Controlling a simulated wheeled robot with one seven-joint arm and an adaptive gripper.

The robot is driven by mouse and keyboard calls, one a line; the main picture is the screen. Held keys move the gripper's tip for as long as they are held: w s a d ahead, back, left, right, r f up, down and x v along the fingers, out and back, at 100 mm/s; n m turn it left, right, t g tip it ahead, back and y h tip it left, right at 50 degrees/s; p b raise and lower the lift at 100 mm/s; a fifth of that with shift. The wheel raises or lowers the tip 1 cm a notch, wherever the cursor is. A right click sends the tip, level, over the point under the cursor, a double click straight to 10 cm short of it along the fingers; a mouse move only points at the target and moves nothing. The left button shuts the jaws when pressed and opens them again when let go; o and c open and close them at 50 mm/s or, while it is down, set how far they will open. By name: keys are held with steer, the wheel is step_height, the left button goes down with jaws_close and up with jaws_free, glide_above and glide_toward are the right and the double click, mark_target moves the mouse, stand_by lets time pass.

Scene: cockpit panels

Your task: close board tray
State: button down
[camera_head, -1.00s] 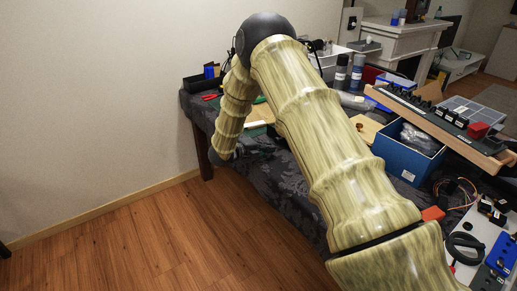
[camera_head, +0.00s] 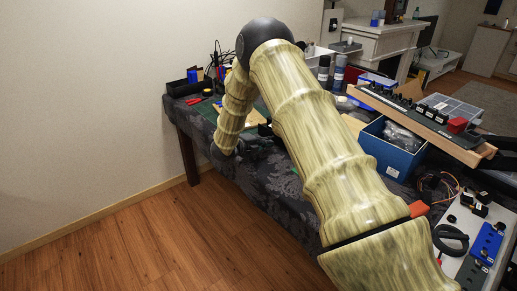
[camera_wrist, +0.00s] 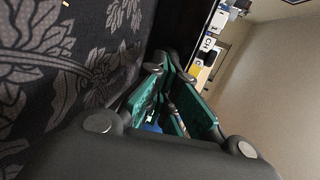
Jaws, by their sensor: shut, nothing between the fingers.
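A long wooden tray (camera_head: 462,152) with a dark board and several small black parts and a red block on it stands at the right in the head view. I cannot tell whether this is the board tray. My gripper (camera_wrist: 172,78) shows in the wrist view with its green-padded fingers shut and nothing held. Dark flowered cloth lies to its left.
The cloth-covered table (camera_head: 262,178) runs along the wall. A blue box (camera_head: 392,158) with a clear bag stands right of my arm. A blue module (camera_head: 486,243) and cables lie at the lower right. The wooden floor (camera_head: 130,250) at left is clear.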

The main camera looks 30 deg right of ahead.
mark_target(273, 138)
steer(key=x, duration=0.4)
steer(key=shift+d+r+b, duration=0.15)
steer(key=shift+r+b, duration=0.2)
steer(key=shift+d+r, duration=0.1)
steer(key=shift+r, duration=0.15)
steer(key=shift+a, duration=0.45)
steer(key=v, duration=0.8)
steer(key=f+b+v, duration=0.1)
steer(key=v, duration=0.4)
steer(key=shift+a, duration=0.2)
